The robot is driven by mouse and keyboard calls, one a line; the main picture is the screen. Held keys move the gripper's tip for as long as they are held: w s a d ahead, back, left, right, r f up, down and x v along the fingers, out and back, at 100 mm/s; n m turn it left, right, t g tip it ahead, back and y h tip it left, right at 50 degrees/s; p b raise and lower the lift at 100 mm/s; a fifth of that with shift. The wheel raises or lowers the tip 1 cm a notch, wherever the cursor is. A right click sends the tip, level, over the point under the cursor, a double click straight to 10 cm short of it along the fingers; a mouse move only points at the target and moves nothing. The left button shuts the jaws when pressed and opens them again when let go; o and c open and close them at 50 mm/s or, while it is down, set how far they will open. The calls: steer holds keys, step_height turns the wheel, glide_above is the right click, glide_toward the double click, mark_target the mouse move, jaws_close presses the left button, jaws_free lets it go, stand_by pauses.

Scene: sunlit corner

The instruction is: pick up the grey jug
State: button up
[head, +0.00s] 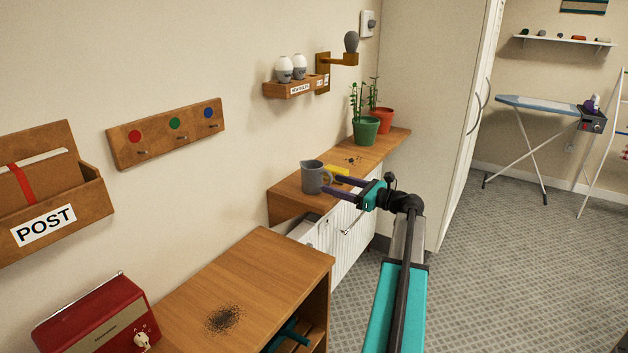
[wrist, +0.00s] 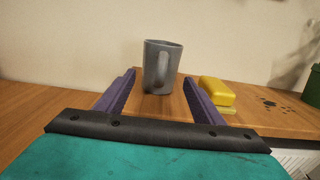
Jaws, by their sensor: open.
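The grey jug (head: 312,177) stands upright on the wooden shelf top (head: 284,199) against the wall. In the wrist view the jug (wrist: 152,68) is straight ahead, with its handle facing me. My gripper (head: 335,184) is at the jug's right side in the head view. Its two purple fingers are open. In the wrist view my gripper (wrist: 160,82) points at the jug, and the jug shows between and just beyond the fingertips. I cannot tell whether the fingers touch it.
A yellow sponge-like block (wrist: 217,92) lies close to the right finger. Dark crumbs (head: 353,160) and potted plants (head: 366,130) are further along the shelf. A wooden cabinet (head: 290,255) with a red radio (head: 97,318) stands nearer. A small rack (head: 291,90) hangs above.

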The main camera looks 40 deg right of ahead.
mark_target(328, 182)
steer(key=shift+x, duration=1.95)
jaws_close()
